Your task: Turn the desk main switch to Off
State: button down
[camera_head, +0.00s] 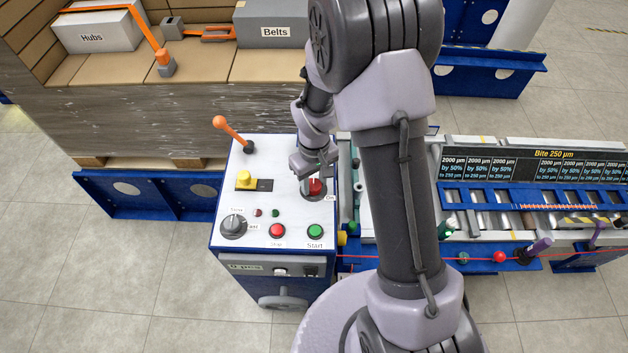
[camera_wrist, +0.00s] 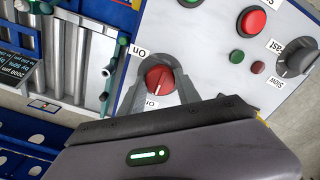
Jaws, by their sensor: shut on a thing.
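The desk main switch is a red rotary knob (camera_head: 315,187) at the right edge of the white control panel. An "On" label stands at its lower right in the head view. In the wrist view the red knob (camera_wrist: 160,78) sits between my two grey fingers, with "On" at its upper left and a partly covered "Off" label below it. My gripper (camera_head: 313,165) reaches down over the panel and is shut on the knob, with a finger on each side of it.
The panel (camera_head: 208,253) also carries an orange lever (camera_head: 232,130), a yellow button (camera_head: 245,178), a grey speed dial (camera_head: 234,224), a red stop button (camera_head: 277,231) and a green Start button (camera_head: 315,231). A conveyor lies to the right. A pallet with boxes stands behind.

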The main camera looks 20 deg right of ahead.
aim_at(314, 185)
jog(key=c, duration=0.9)
grip_release()
jog(key=shift+o, duration=0.2)
notch_tip(314, 185, up, 18)
jog(key=p, duration=0.5)
jog(key=shift+f+p, duration=0.25)
jog(key=shift+p, duration=0.05)
jog(key=s+a+r+m+t+y+b, duration=0.1)
jog(key=s+a+r+m+t+b, duration=0.1)
jog(key=s, duration=0.7)
jog(key=s+a+r+m+t+y+b, duration=0.1)
jog(key=s+r+m+t+b, duration=0.2)
jog(key=s, duration=0.7)
notch_tip(314, 185, up, 4)
jog(key=m+b, duration=0.2)
jog(key=b, duration=0.1)
jog(key=shift+a+m+t, duration=0.4)
